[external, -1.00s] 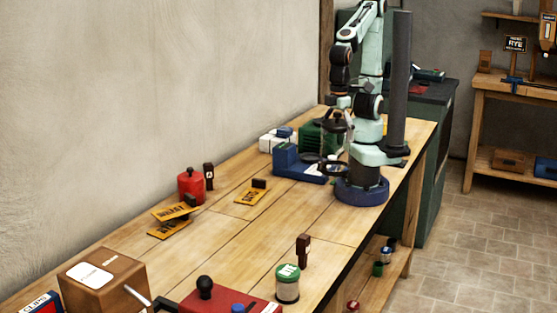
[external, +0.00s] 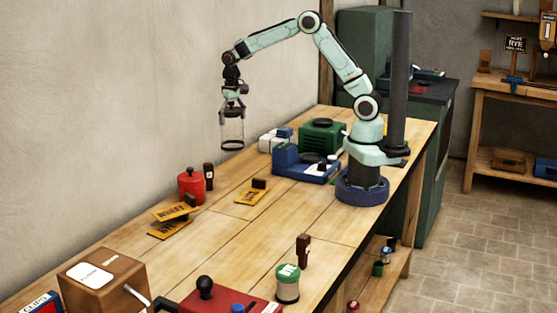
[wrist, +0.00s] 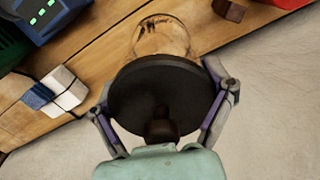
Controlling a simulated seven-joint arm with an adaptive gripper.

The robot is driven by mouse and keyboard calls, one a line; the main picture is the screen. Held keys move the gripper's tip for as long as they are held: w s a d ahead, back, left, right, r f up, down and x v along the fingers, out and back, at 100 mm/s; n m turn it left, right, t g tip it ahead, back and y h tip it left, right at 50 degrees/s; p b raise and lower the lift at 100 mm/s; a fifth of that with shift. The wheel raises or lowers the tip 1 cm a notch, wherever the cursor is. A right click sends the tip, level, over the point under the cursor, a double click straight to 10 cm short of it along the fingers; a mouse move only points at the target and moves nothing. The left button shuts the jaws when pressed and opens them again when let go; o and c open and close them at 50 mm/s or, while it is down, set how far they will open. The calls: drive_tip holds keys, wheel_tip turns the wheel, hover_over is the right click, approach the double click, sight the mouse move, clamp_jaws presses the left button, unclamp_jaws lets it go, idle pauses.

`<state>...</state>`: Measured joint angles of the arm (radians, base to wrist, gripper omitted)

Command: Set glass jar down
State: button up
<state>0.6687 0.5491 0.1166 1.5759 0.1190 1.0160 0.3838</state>
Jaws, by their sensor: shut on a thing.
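The glass jar (external: 232,132) is clear, with dark bands at its top and bottom. It hangs upright in the air above the far side of the wooden bench in the external view. My gripper (external: 234,101) is shut on it at the top. In the wrist view my gripper (wrist: 163,105) has one finger on each side of a round dark lid, and the clear glass (wrist: 165,35) shows beyond the lid. The jar is apart from the bench top.
Below and left of the jar stand a red canister (external: 191,187) and a dark wooden block (external: 208,176). Orange cards (external: 170,229) lie nearby. A blue scale-like device (external: 300,167), a white box (external: 270,142) and a green box (external: 322,137) stand right. Mid-bench is mostly clear.

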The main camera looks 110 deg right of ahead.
drive_tip(key=s+d+f+m, duration=0.2)
drive_tip(key=s+d, duration=0.3)
wheel_tip(320, 180, down, 8)
drive_tip(key=shift+d, duration=0.25)
drive_tip(key=shift+s+f, duration=0.1)
drive_tip(key=shift+f, duration=0.05)
drive_tip(key=o, duration=1.1)
drive_tip(key=shift+c, duration=0.2)
